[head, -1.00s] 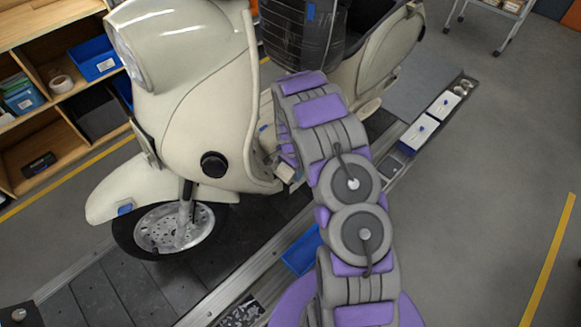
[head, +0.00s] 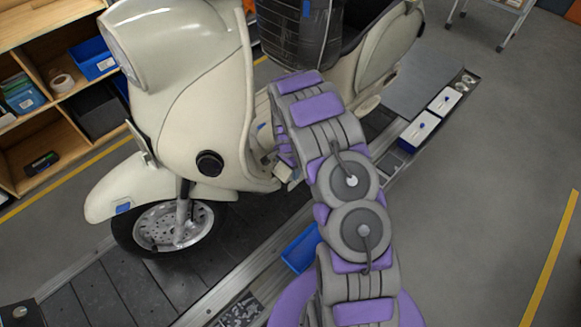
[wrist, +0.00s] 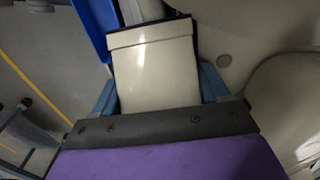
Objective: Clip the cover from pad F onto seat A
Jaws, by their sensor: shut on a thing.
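The cover (wrist: 155,75) is a glossy cream panel with a folded upper edge, seen close up in the wrist view. My gripper (wrist: 160,88) has its blue fingers at the cover's left and right sides and is shut on it. In the head view my gripper (head: 288,172) is partly hidden by my arm, beside the lower cream body of the scooter (head: 215,110). A dark edge shows behind the cover; whether it touches anything there I cannot tell. I cannot make out letters for seat A or pad F.
The scooter stands on the slat conveyor (head: 75,287). White trays with blue marks (head: 420,128) lie along its right edge. A blue bin (head: 300,249) sits beside my arm. Wooden shelves (head: 55,135) stand at left.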

